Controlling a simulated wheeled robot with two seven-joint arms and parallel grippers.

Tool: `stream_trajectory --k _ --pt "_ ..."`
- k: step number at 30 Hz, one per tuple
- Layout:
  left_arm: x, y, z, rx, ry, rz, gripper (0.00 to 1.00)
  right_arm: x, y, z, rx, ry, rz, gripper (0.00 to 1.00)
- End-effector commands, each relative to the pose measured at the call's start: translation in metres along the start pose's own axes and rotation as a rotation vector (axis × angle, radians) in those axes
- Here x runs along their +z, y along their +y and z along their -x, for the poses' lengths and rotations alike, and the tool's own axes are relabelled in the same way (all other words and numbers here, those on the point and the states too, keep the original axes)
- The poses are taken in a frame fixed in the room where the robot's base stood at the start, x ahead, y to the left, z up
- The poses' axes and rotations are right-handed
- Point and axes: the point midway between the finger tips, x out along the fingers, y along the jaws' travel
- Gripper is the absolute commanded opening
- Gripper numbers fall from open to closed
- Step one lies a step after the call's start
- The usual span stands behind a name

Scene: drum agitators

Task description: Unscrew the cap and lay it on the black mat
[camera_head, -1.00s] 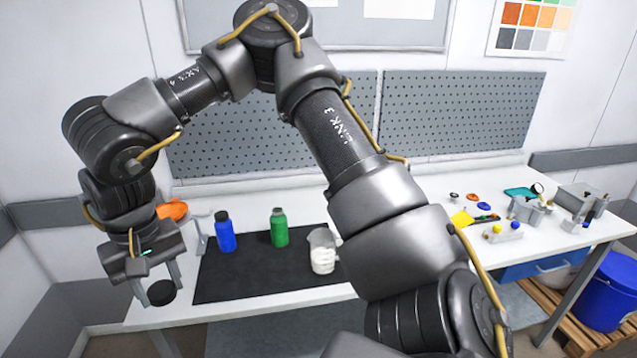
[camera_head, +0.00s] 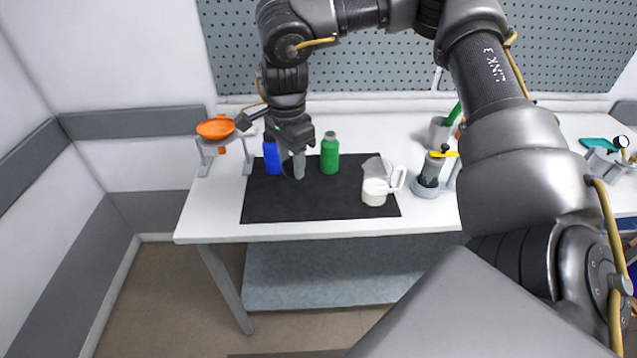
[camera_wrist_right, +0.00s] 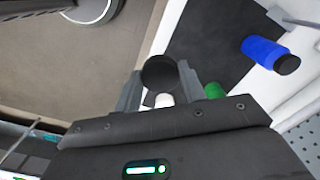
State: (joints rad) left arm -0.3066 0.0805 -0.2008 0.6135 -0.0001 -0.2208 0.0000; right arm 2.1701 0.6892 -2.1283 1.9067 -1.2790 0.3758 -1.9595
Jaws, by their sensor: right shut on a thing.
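My right gripper (camera_head: 292,170) is shut on a round black cap (camera_wrist_right: 158,72), which sits between its fingers in the wrist view. In the head view the gripper hangs over the left part of the black mat (camera_head: 320,205), and the dark cap is hard to make out against it. I cannot tell whether it touches the mat. A blue bottle (camera_head: 271,158), partly behind the gripper, has a dark top in the wrist view (camera_wrist_right: 287,64). A green bottle (camera_head: 330,155) stands just right of the gripper. My left gripper is out of view.
An orange dish on a stand (camera_head: 215,128) is at the left. A grey cup (camera_head: 440,133) and a small device (camera_head: 430,172) stand right of the mat. The mat's front is clear.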

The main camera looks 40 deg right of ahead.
Motion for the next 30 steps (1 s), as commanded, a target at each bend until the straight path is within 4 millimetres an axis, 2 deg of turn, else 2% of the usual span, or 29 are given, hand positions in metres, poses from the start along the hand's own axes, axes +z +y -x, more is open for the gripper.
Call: stream_trajectory --k 1,6,9,12,18,23,26,30 --pt "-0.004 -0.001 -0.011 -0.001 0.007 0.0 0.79 -0.017 -0.001 -0.018 0.004 -0.004 -0.19 0.13" --pt "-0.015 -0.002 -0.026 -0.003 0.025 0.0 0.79 -0.067 0.0 -0.049 0.005 -0.002 -0.799 0.13" --pt "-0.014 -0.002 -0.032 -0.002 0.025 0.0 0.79 -0.091 0.004 -0.063 0.004 -0.001 -1.079 0.13" --pt "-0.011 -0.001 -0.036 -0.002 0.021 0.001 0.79 -0.109 0.008 -0.074 0.003 -0.001 -1.288 0.13" --pt "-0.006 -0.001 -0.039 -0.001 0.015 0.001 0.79 -0.125 0.013 -0.082 0.001 -0.001 -1.487 0.13" --pt "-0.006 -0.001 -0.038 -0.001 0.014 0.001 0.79 -0.127 0.012 -0.083 0.001 0.0 -1.508 0.13" --pt "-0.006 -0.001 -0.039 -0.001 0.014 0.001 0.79 -0.124 0.002 -0.088 0.002 0.002 -1.506 0.13" --pt "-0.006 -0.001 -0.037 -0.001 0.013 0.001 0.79 -0.116 -0.028 -0.102 0.005 0.004 -1.506 0.13"
